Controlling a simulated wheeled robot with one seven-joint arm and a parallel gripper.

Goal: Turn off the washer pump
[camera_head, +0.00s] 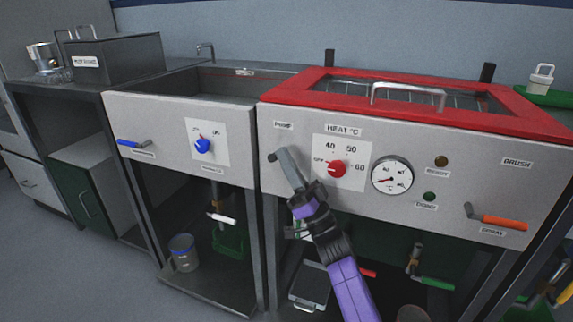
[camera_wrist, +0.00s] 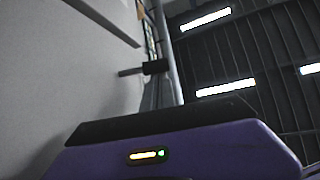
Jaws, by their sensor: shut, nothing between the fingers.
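The washer's grey front panel (camera_head: 390,205) carries a PUMP label (camera_head: 284,125) at its upper left. Just below the label is a small dark grey pump switch (camera_head: 272,157), partly covered by my gripper. My gripper (camera_head: 285,155) is shut with nothing held, and its tips are at the switch. I cannot tell whether they touch it. In the wrist view a short dark stub (camera_wrist: 130,72) stands out from the pale panel (camera_wrist: 60,75) beside my grey fingers (camera_wrist: 158,95). The switch's position is hard to read.
A red heat knob (camera_head: 337,169), a round gauge (camera_head: 391,175) and an orange-handled spray lever (camera_head: 500,222) are on the same panel. The red-framed lid (camera_head: 300,88) with its handle is above. A sink unit with a blue knob (camera_head: 203,145) stands at left.

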